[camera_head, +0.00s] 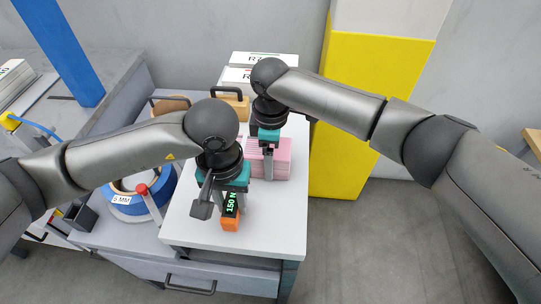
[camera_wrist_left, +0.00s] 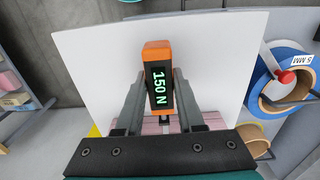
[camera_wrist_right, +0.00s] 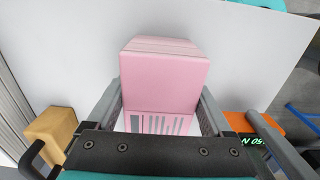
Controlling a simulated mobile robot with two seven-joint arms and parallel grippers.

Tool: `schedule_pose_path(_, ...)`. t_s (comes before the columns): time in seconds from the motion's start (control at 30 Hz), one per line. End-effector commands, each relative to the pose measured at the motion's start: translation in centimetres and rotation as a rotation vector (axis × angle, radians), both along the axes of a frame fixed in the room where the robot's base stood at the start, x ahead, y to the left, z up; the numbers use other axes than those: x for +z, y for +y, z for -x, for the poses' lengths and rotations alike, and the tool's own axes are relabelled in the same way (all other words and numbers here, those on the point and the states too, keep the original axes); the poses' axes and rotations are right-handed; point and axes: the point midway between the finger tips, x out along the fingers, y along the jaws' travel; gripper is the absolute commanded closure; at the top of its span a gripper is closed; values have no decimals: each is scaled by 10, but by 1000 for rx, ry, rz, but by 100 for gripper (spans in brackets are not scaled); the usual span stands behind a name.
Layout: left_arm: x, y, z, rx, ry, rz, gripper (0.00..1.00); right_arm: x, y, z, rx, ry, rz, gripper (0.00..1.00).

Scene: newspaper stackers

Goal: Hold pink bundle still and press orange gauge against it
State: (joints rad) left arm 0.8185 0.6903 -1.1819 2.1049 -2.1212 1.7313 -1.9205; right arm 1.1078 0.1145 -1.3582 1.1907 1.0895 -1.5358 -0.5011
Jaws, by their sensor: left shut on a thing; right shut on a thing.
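The pink bundle (camera_head: 284,158) is a block of stacked sheets on the white tabletop (camera_head: 190,226). My right gripper (camera_head: 268,165) is shut on it, with a finger on each side in the right wrist view (camera_wrist_right: 163,82). The orange gauge (camera_head: 230,224) has a black display reading "150 N" in green. My left gripper (camera_head: 232,190) is shut on the gauge, just in front of the bundle. The display shows clearly in the left wrist view (camera_wrist_left: 158,88). My left gripper's fingers and palm partly hide the gap between gauge and bundle, so I cannot tell whether they touch.
A blue tape roll (camera_head: 125,205) labelled "5 MM" with a red-topped post stands left of the white top. A yellow column (camera_head: 350,120) rises at the right. The white top's front is clear.

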Motion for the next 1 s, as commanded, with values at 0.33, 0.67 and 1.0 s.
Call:
schedule_pose_path(0.33,30,0,-1,1,-3,0,100,1,-1,-1,-3,-3,0,100)
schedule_pose_path(0.67,55,0,-1,1,-3,0,100,1,-1,-1,-3,-3,0,100)
schedule_pose_path(1.0,61,0,0,0,-1,-1,100,1,-1,-1,-3,-3,0,100)
